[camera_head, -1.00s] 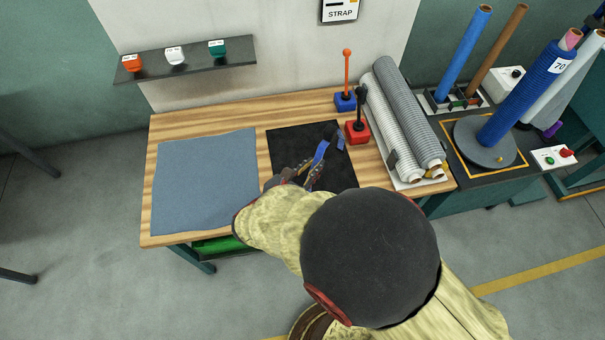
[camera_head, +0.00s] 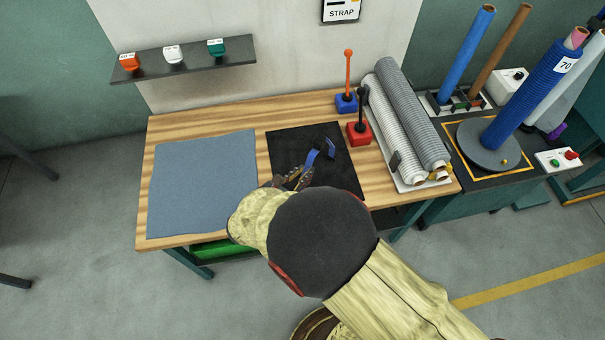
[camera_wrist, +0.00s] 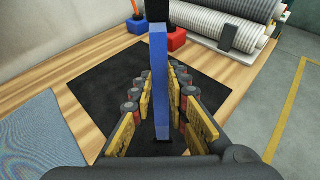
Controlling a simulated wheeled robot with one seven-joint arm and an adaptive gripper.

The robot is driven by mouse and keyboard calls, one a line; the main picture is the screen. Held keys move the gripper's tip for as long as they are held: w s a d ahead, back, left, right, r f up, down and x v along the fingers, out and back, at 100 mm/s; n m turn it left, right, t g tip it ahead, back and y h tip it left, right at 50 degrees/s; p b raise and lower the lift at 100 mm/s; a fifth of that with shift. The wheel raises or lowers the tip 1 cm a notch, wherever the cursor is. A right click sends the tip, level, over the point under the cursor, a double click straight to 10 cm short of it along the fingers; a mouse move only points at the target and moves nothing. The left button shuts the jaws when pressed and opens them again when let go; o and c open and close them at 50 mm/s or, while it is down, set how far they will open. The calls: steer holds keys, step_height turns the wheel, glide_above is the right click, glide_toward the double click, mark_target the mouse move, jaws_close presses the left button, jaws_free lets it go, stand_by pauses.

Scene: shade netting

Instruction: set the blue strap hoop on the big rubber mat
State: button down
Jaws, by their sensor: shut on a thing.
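The blue strap hoop (camera_head: 314,155) is a blue band with black parts, and it stands upright between my fingers in the wrist view (camera_wrist: 160,75). My gripper (camera_head: 299,178) is shut on it, over the black mat (camera_head: 285,146). I cannot tell whether the hoop touches that mat. The black mat is dark and flat, and it also shows under the fingers in the wrist view (camera_wrist: 104,95). A larger blue-grey mat (camera_head: 203,185) lies to its left on the wooden bench. My arm hides the black mat's near edge in the head view.
A red block with a black handle (camera_head: 358,133) stands at the black mat's right far edge, with a blue block with an orange handle (camera_head: 346,103) behind it. Grey mesh rolls (camera_head: 412,115) lie at the bench's right end. The blue-grey mat is clear.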

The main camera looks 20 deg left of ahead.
steer(key=shift+f, duration=0.15)
steer(key=c, duration=1.8)
jaws_free()
steer(key=shift+o, duration=0.3)
steer(key=shift+s+r, duration=0.1)
steer(key=shift+r, duration=0.15)
steer(key=p+v, duration=0.3)
steer(key=v, duration=0.8)
steer(key=shift+s, duration=0.35)
steer(key=shift+a+r, duration=0.1)
